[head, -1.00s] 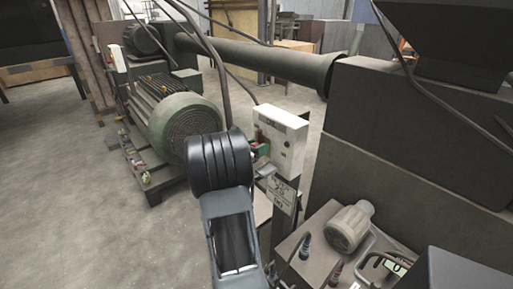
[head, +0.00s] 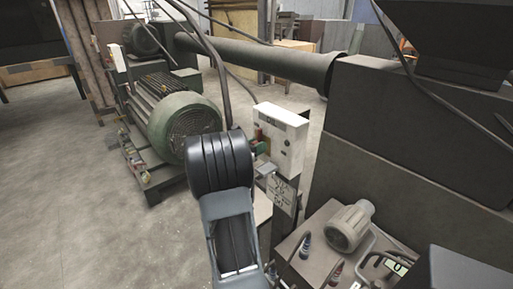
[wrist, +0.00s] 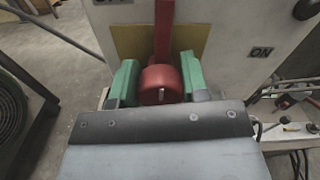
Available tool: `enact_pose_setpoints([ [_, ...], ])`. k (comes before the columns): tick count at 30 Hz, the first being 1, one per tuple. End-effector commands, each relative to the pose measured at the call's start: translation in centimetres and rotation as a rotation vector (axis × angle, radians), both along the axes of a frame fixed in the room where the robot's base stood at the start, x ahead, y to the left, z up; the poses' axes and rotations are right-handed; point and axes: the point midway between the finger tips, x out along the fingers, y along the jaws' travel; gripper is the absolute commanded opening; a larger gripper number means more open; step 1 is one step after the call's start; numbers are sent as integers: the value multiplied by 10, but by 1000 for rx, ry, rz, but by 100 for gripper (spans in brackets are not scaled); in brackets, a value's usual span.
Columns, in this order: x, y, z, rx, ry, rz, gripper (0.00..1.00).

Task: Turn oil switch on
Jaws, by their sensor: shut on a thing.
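The switch is a red lever with a round red knob (wrist: 160,85) on the front of a white box (head: 285,135). In the wrist view the lever (wrist: 164,25) runs up from the knob over a yellowish plate. An "ON" label (wrist: 261,52) is to the right, and a partly cut-off label (wrist: 108,2) is at the top left. My gripper (wrist: 157,82) has its green fingers on both sides of the knob and is shut on it. In the head view my gripper (head: 262,150) is at the box's left side, and my arm partly hides it.
A large green motor (head: 180,115) stands behind and left of my arm. A small grey motor (head: 350,226) and cables are on a bench at the lower right. A dark machine body (head: 420,150) stands at the right. The floor at the left is open.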

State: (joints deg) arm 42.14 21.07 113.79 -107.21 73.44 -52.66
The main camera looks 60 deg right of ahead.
Motion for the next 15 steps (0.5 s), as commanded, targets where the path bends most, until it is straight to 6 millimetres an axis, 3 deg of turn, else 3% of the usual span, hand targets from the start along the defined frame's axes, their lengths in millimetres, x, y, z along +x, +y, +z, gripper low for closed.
enact_pose_setpoints([
  [15,-1,1,-7,-139,-408,0,18],
])
